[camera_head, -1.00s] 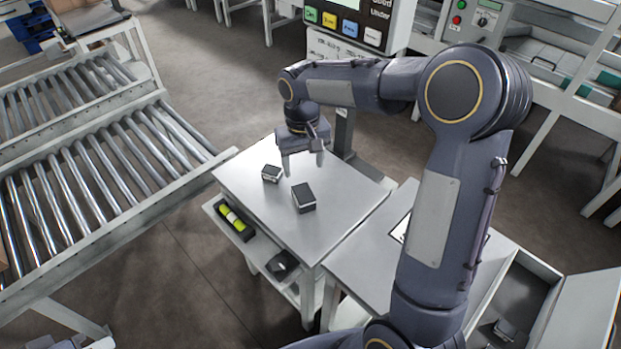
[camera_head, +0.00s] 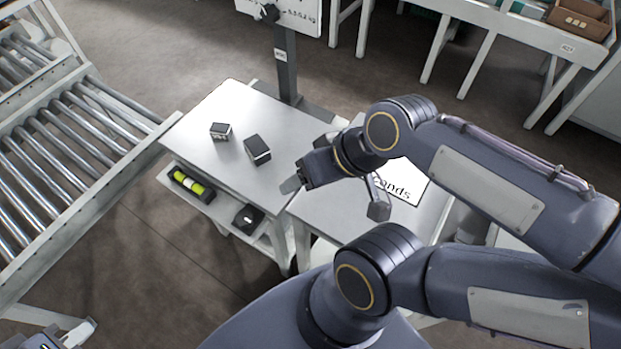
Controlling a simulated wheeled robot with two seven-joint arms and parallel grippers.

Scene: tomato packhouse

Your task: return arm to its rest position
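Two small dark-topped boxes, the left one (camera_head: 220,131) and the right one (camera_head: 257,150), stand on the table, apart from the gripper.
A second table (camera_head: 330,215) with a printed white sheet (camera_head: 404,181) lies under my forearm. A roller conveyor (camera_head: 60,150) runs at left. A lower shelf holds a tray with yellow-green items (camera_head: 187,182) and a dark box (camera_head: 248,218). A post (camera_head: 286,65) stands behind the table.

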